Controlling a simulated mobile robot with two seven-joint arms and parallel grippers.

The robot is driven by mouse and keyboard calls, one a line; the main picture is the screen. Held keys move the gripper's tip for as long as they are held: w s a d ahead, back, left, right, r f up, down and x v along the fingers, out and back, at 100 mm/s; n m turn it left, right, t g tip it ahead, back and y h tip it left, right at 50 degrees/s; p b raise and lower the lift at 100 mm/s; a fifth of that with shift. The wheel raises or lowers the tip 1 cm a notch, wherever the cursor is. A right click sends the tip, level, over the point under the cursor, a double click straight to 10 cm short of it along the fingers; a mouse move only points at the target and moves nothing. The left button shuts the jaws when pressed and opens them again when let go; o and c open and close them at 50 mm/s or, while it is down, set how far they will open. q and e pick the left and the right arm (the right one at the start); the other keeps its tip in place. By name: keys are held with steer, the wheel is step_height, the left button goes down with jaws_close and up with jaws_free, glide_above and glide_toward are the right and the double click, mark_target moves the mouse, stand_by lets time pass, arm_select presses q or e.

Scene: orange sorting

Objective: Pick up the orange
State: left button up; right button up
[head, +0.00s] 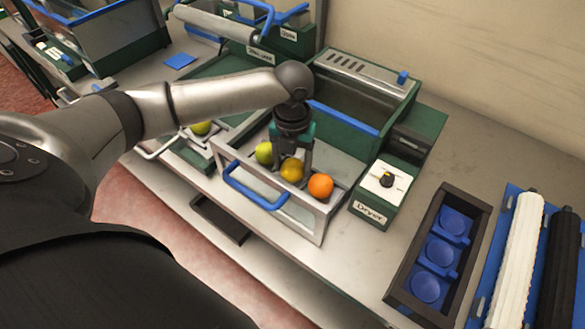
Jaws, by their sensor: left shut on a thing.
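My left gripper (292,166) points down into the open drawer-like tray (270,207) and is shut on the middle fruit, a yellow-orange one (291,172). The gripper fingers partly cover this fruit. A bright orange (320,187) sits in the tray just to its right, outside the fingers. A yellow-green fruit (264,153) sits to its left. I cannot tell whether the held fruit still touches the tray floor. My right gripper is not in view.
The tray has a blue handle (255,187) at its front. A green dryer box (385,194) with a dial stands to the right. Farther right is a dark rack (400,288) with blue cups, beside white and black rollers. Another yellow-green fruit (201,128) lies left of the tray.

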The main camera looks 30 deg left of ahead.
arm_select(q)
steer(key=shift+c, duration=0.6)
